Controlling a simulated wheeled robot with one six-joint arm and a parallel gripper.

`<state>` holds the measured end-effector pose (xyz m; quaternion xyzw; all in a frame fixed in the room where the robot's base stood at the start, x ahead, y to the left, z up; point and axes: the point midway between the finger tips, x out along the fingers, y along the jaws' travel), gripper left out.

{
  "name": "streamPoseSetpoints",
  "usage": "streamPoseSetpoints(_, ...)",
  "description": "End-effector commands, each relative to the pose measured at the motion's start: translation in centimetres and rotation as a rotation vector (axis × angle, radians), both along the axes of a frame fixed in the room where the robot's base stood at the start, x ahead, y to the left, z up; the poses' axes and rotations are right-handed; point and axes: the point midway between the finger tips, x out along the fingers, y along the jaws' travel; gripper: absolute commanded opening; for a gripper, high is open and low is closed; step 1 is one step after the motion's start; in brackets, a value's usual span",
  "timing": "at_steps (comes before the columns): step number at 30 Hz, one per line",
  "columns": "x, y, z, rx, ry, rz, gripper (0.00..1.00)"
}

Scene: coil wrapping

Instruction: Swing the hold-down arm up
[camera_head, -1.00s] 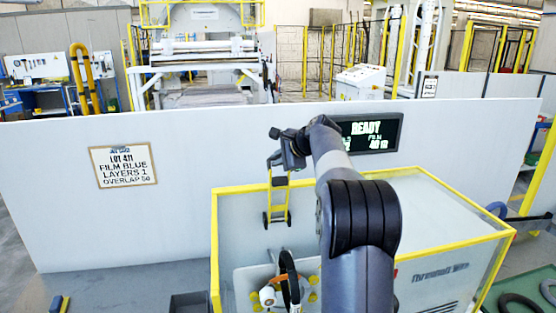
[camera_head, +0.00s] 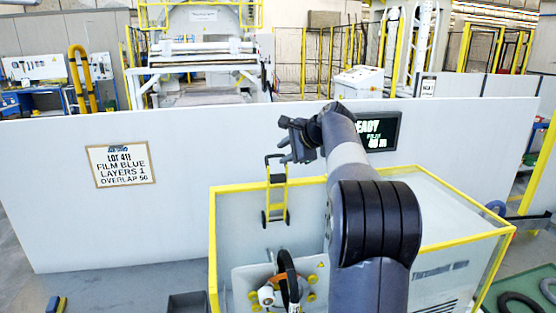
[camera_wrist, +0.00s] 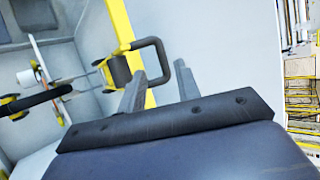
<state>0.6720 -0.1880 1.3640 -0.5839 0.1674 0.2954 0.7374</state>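The hold-down arm (camera_head: 277,196) is a yellow frame with a black handle loop at its top and black rollers at its lower end. It stands in the left part of the yellow-edged machine enclosure (camera_head: 360,182).
A black ring (camera_head: 286,268) stands on the machine's plate below. A white wall (camera_head: 100,220) with a lot sign (camera_head: 122,163) runs behind. A display (camera_head: 380,130) is partly hidden by my arm. Dark rings (camera_head: 520,303) lie at the lower right.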

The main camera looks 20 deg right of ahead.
Motion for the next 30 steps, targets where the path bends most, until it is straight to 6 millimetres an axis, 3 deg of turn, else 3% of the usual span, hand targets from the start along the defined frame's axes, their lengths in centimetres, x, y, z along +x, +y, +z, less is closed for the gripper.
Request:
streamPoseSetpoints(6, -3.1, -1.0, 2.3, 0.0, -0.002, -0.001, 0.32)
streamPoseSetpoints(12, -4.4, -1.3, 3.3, 0.001, 0.0, 0.001, 0.32)
streamPoseSetpoints(24, -4.3, -1.3, 3.3, 0.001, 0.001, 0.001, 0.32)
streamPoseSetpoints(30, -2.6, -0.7, 2.0, 0.002, 0.003, 0.003, 0.32)
